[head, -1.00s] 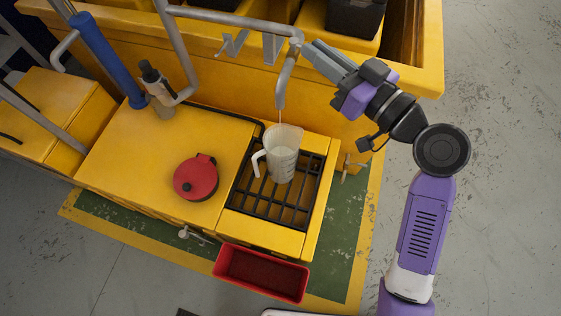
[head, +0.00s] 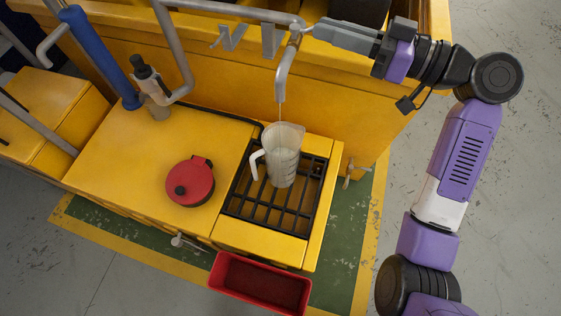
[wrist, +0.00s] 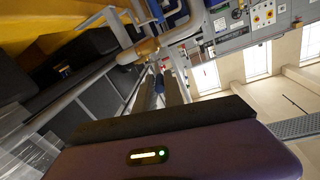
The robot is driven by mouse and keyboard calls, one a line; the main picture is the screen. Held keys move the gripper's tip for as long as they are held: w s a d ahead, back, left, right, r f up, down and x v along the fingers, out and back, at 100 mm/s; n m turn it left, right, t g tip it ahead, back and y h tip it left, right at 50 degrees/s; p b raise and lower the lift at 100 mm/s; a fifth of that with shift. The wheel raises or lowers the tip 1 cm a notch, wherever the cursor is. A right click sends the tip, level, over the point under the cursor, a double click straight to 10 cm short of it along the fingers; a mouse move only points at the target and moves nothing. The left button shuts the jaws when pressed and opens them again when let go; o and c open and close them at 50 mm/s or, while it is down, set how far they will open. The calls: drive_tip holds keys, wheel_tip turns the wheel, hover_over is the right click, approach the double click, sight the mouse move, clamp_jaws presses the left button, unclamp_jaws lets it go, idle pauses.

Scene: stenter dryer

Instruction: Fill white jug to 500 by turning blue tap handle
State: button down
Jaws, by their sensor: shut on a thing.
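The white jug (head: 284,165) stands upright on the black grate (head: 243,206) under the grey spout (head: 285,72), its handle to the left. A thin stream runs from the spout into the jug. The level inside and the scale marks are too small to read. My gripper (head: 308,30) is at the tap at the top of the spout, coming in from the right. In the wrist view my fingers (wrist: 160,92) are closed around the small blue tap handle (wrist: 159,83), which is mostly hidden by them. In the head view the handle is hidden by my fingertips.
A red lidded pot (head: 190,183) sits on the yellow bench left of the grate. A red bin (head: 260,284) is in front below. Grey pipes (head: 225,10) and a blue cylinder (head: 95,55) rise at the upper left. Open floor lies to the right.

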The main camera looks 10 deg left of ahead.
drive_tip(key=shift+w+d, duration=0.1)
drive_tip(key=shift+w+d+n+g+y+b, duration=0.1)
drive_tip(key=shift+w+n+g+y+b, duration=0.3)
drive_tip(key=shift+n+g+b, duration=0.65)
drive_tip(key=shift+m, duration=0.25)
drive_tip(key=c, duration=1.4)
unclamp_jaws()
drive_tip(key=shift+c, duration=0.2)
